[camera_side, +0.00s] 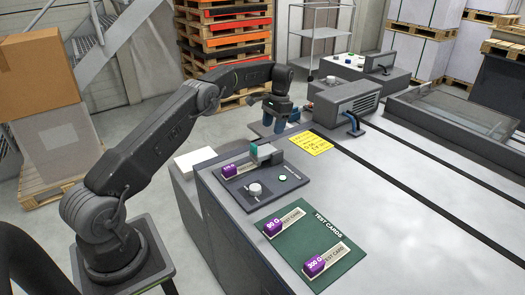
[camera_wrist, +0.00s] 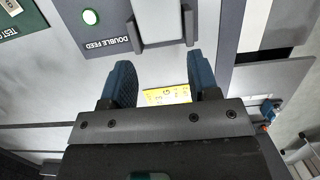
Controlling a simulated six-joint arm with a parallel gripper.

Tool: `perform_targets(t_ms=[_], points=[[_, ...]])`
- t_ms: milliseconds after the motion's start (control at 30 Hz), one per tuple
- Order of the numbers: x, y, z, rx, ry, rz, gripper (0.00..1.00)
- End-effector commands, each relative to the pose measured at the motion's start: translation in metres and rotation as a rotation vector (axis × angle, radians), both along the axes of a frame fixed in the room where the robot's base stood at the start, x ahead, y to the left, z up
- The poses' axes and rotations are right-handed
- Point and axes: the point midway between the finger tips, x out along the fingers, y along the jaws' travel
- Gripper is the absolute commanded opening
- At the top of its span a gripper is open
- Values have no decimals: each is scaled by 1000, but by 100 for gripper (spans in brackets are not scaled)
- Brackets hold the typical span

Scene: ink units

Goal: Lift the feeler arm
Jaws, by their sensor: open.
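My gripper (camera_side: 275,128) is open and empty, hanging over the far part of the bench beyond the dark feeder panel. In the wrist view its two blue fingers (camera_wrist: 163,85) stand apart over the bench top. A grey bracket-like unit with a teal piece (camera_side: 264,153) stands on the panel marked "DOUBLE FEED"; a grey two-legged part (camera_wrist: 160,32) shows ahead of the fingers in the wrist view, apart from them. I cannot tell for sure which part is the feeler arm. A purple block (camera_side: 230,171) lies beside the teal-topped unit.
A round knob (camera_side: 255,189) and green button (camera_side: 283,178) are on the panel. A yellow note (camera_side: 310,142) lies near my gripper. A green mat (camera_side: 297,250) holds two test cards with purple blocks. A grey vented box (camera_side: 345,100) with a blue handle stands behind right.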

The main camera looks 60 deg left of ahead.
Motion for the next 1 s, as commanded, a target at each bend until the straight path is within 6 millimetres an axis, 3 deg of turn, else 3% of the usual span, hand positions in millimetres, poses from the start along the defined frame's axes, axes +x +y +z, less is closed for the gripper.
perform_targets(t_ms=[233, 1000], points=[[0, 0, 6, 1, -2, 0, 55], [0, 0, 76, 0, -1, 0, 55]])
